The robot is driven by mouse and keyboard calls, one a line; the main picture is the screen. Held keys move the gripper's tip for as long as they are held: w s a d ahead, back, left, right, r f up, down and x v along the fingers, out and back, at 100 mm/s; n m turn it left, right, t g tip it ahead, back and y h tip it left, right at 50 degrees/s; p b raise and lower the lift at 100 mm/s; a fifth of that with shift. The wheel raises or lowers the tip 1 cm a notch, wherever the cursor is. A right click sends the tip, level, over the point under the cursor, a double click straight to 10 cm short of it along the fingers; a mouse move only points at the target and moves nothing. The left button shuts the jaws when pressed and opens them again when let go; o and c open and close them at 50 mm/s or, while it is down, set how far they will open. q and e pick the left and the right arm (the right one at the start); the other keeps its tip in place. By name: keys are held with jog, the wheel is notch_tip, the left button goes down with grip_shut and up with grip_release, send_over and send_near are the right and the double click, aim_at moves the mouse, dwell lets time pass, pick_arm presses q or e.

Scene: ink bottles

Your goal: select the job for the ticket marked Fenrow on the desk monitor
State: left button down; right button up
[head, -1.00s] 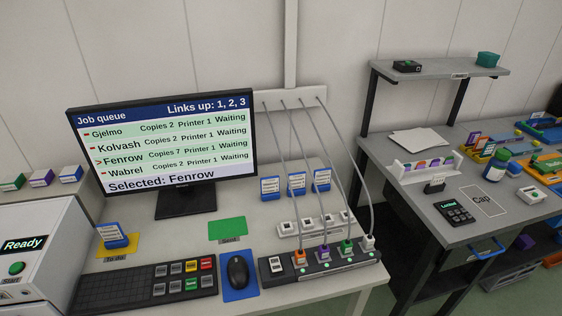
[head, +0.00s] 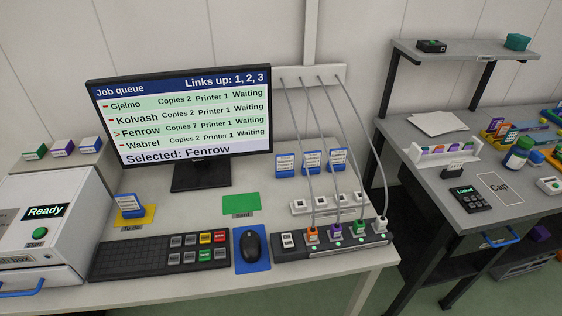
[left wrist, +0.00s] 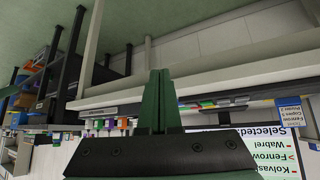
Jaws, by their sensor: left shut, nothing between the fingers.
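The desk monitor (head: 185,125) shows a job queue with Gjelmo, Kolvash, Fenrow and Wabrel. The bottom line reads "Selected: Fenrow". A blue and white ticket (head: 130,206) stands on the yellow "To do" mat (head: 149,216); its writing is too small to read in the head view. The keyboard (head: 120,261) has grey, red, yellow and green keys (head: 205,255). My left gripper (left wrist: 159,75) is shut and empty in the left wrist view. Neither gripper shows in the head view.
A mouse (head: 251,246) lies on a blue pad right of the keyboard. A switch box (head: 330,243) with plugged cables stands further right. A printer (head: 45,225) reading "Ready" is at the left. The green mat (head: 240,202) is bare.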

pick_arm(q)
jog(key=shift+s+d+f+t+h, duration=0.1)
jog(key=shift+d+f+t+h, duration=0.15)
jog(key=shift+f, duration=0.2)
jog(key=shift+s+d+f+t+h, duration=0.1)
jog(key=shift+d+f+t, duration=0.05)
jog(key=shift+f+t, duration=0.25)
